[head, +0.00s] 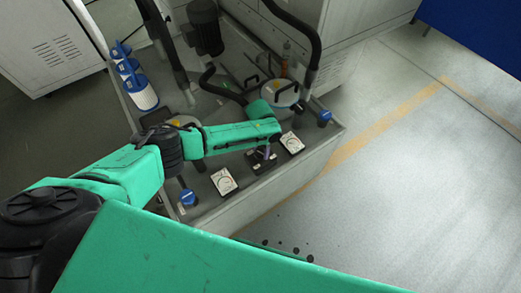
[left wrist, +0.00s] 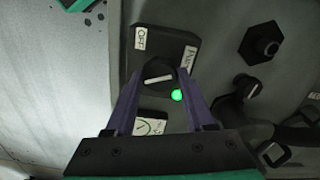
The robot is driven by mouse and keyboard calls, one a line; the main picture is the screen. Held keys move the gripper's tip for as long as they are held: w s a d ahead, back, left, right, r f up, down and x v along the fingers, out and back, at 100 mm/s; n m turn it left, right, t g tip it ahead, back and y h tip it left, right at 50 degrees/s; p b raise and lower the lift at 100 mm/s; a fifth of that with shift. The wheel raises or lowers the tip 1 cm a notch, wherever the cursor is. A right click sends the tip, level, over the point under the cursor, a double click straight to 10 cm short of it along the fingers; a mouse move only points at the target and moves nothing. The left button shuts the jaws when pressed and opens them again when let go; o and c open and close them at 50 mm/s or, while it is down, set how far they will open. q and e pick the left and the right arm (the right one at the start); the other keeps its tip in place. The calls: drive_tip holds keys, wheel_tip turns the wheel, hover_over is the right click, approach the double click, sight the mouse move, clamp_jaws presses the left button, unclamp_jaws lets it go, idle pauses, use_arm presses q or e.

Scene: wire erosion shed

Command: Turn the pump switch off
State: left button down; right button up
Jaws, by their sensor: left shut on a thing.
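The pump switch is a black box (left wrist: 165,45) with a dark round knob (left wrist: 158,70) that bears a white pointer line. The line lies nearly level in the left wrist view. A label reading OFF (left wrist: 140,38) is at the box's upper left, and a second, slanted label (left wrist: 188,58) is at its right. A green lamp (left wrist: 177,95) glows beside the knob. My left gripper (left wrist: 159,74) has its purple fingers on either side of the knob, shut on it. In the head view the left gripper (head: 268,151) is over the box (head: 262,165). My right gripper is not in view.
White dial gauges stand on both sides of the switch box, one at left (head: 224,181) and one at right (head: 292,143). Blue-handled valves (head: 187,197) (head: 325,117) sit near the tank corners. White filter cartridges (head: 140,90) and black hoses are behind. The floor at right is clear.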

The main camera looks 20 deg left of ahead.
sight(261, 153)
use_arm(q)
drive_tip(key=m, duration=1)
drive_tip(key=shift+d+m, duration=0.1)
drive_tip(key=shift+m, duration=0.3)
idle(0.3)
drive_tip(key=shift+c, duration=1.3)
unclamp_jaws()
wheel_tip(261, 153, up, 15)
drive_tip(key=shift+f, duration=0.15)
drive_tip(key=shift+s+f, duration=0.1)
